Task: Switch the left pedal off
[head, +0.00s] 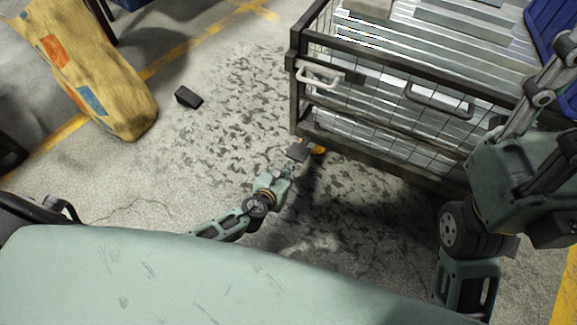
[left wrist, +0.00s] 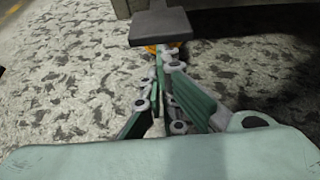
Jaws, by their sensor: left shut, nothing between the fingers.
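A dark grey flat pedal (head: 299,152) sticks out low at the near left corner of the wire-sided cart (head: 375,147), just above the floor. In the left wrist view the pedal (left wrist: 160,26) is at top centre, with an orange part (left wrist: 151,48) under it. My left gripper (head: 288,168) is shut and empty, its tips close to the pedal's near edge; the left wrist view also shows the gripper (left wrist: 165,58). I cannot tell whether it touches.
The cart holds long galvanized metal pieces (head: 450,50) and has handles on its near side. A dark block (head: 188,97) lies on the floor, left. A worn yellow object (head: 95,75) with orange and blue patches stands upper left. Floor between is clear.

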